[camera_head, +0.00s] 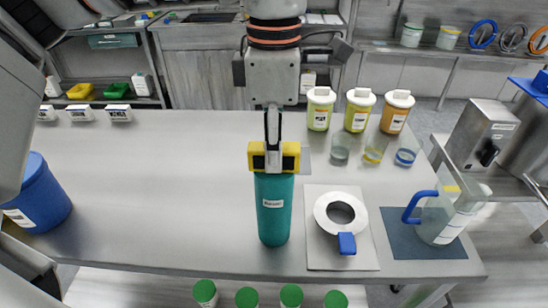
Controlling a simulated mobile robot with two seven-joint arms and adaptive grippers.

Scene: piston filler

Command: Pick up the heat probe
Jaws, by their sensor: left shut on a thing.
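My left gripper (273,138) hangs down from the top centre. It is shut on a yellow piece with a dark middle, which I take to be the heat probe (290,157). The piece sits at the top of a teal cylinder (273,212) with a white label, upright near the table's front edge. I cannot tell whether the piece rests on the cylinder, is joined to it or is just above it. The gripper hides part of the piece. My right gripper is not in view.
Right of the cylinder, a white ring with a blue tab (341,213) lies on a pale board (320,262). A blue-handled jug (440,222) stands on a dark mat (402,245). Lidded jars (358,112) and cups stand behind. A blue bin (38,200) is left; the table's left-middle (160,185) is clear.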

